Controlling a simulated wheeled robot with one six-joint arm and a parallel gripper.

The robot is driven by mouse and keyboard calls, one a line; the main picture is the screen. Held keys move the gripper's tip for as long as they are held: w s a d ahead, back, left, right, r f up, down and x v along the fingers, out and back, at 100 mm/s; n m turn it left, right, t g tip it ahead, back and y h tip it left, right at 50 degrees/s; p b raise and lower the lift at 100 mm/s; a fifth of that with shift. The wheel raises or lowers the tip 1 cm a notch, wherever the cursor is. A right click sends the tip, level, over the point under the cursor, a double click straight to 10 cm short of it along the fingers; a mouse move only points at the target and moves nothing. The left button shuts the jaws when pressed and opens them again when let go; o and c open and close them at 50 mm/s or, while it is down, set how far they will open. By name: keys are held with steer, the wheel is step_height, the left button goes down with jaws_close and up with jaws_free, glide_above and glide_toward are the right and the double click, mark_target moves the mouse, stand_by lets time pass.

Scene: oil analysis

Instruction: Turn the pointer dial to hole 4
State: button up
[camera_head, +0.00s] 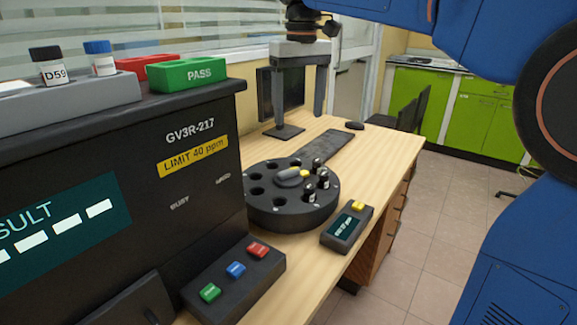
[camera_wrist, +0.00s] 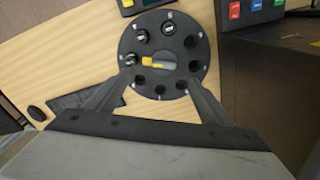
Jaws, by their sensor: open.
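The round black carousel (camera_head: 262,212) stands on the wooden desk, with a ring of holes around its top. The pointer dial (camera_head: 289,174) is a grey bar with a yellow end at its centre. In the wrist view the dial (camera_wrist: 160,63) has its yellow end to the left, towards a hole holding a vial. Several holes are empty; dark-capped vials (camera_wrist: 168,28) sit in others. Hole numbers are too small to read. My gripper (camera_head: 300,125) is open and empty, pointing down, above and beyond the carousel. In the wrist view its fingers (camera_wrist: 159,78) appear either side of the carousel's lower part.
A black analyser (camera_head: 190,115) stands close at left, with a button panel (camera_head: 235,285) in front. A small display box (camera_head: 347,228) sits right of the carousel. A monitor (camera_head: 290,95), keyboard (camera_head: 333,146) and mouse (camera_head: 355,125) are behind. The space directly above the carousel looks clear.

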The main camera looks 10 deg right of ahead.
mark_target(289, 169)
steer(key=f, duration=0.5)
steer(key=w+a+f, duration=0.1)
steer(key=f, duration=0.5)
steer(key=a+f, duration=0.1)
steer(key=f, duration=0.4)
steer(key=shift+w+a+f, duration=0.1)
steer(key=shift+w+f, duration=0.1)
steer(key=shift+w, duration=0.2)
steer(key=c, duration=1)
